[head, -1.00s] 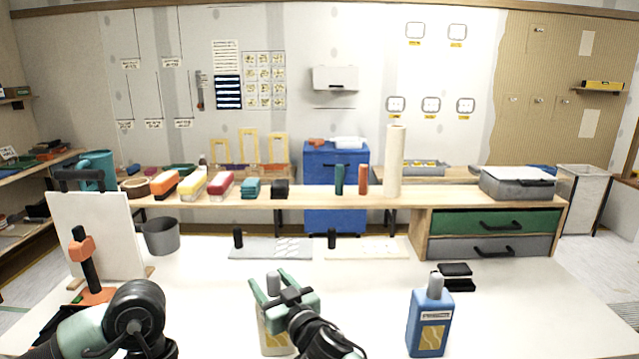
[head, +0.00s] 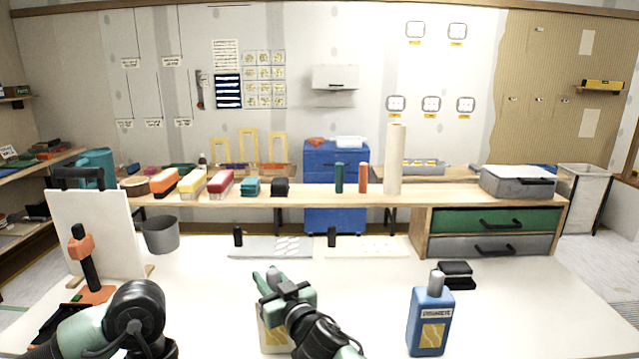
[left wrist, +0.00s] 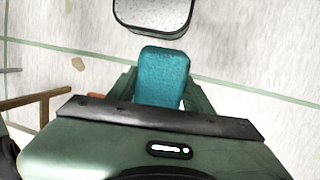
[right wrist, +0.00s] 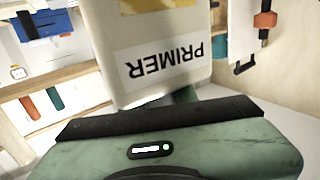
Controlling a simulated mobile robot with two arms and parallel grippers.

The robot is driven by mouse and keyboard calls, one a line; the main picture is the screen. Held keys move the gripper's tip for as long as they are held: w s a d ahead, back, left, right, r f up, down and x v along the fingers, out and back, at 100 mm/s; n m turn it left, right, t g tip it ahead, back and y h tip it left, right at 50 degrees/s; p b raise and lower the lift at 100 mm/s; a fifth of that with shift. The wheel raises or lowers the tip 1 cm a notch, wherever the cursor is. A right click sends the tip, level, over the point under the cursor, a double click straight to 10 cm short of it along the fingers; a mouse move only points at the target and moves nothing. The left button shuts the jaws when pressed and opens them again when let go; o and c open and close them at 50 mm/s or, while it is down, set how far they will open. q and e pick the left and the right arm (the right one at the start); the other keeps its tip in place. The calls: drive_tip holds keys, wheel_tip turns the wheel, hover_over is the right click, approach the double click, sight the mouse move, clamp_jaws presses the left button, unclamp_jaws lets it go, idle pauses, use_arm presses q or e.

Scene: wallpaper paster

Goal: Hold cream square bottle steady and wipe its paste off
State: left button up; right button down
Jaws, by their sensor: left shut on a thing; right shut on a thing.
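The cream square bottle (head: 272,336) stands at the front middle of the white table, partly hidden behind my right gripper (head: 268,279). The right gripper is shut on it near its grey cap. In the right wrist view the bottle (right wrist: 158,62) fills the top middle, its PRIMER label upside down and a yellow patch at the upper edge. I cannot make out paste on the visible side. My left gripper (left wrist: 160,92) is shut on a teal block-shaped pad (left wrist: 163,76). In the head view my left arm is at the lower left and its fingers are out of sight.
A blue bottle (head: 428,325) stands to the right, with a black brush-like block (head: 456,270) behind it. A grey bucket (head: 160,236) and a white upright board (head: 95,232) stand at left. The table between the bottles is clear.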

idle(1.2)
use_arm(q)
drive_tip(key=o, duration=0.7)
drive_tip(key=c, duration=0.7)
